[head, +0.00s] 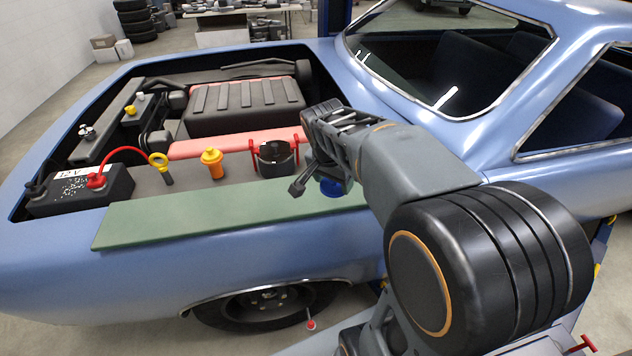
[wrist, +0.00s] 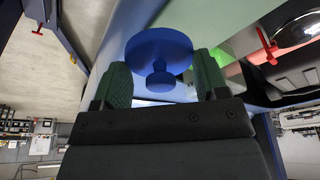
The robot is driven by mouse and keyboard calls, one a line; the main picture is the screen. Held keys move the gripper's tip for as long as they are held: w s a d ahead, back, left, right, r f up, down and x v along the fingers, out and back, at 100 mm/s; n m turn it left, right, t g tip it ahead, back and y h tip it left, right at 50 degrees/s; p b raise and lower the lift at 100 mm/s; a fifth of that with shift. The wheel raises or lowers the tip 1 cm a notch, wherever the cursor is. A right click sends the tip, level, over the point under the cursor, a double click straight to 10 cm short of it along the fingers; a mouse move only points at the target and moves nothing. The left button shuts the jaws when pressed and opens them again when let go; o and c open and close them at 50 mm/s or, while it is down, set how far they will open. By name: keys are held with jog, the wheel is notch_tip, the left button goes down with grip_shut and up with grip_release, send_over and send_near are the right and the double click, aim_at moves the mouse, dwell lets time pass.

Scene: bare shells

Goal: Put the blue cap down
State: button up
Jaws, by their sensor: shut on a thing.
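The blue cap (head: 332,188) shows partly behind my gripper (head: 312,180) in the head view, over the right end of the green mat (head: 230,210). In the wrist view the cap (wrist: 158,48) is a wide blue disc with a small knob. I cannot tell whether the cap touches the mat.
Most of the green mat is bare.

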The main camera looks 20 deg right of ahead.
jog(key=w+d+f+p, duration=0.1)
jog(key=w+f+p, duration=0.15)
jog(key=w, duration=0.45)
send_over(319, 190)
jog(key=f, duration=0.6)
jog(key=shift+s, duration=0.25)
jog(key=shift+w+f, duration=0.2)
jog(key=shift+f, duration=1.65)
jog(key=shift+f, duration=0.1)
jog(key=o, duration=0.9)
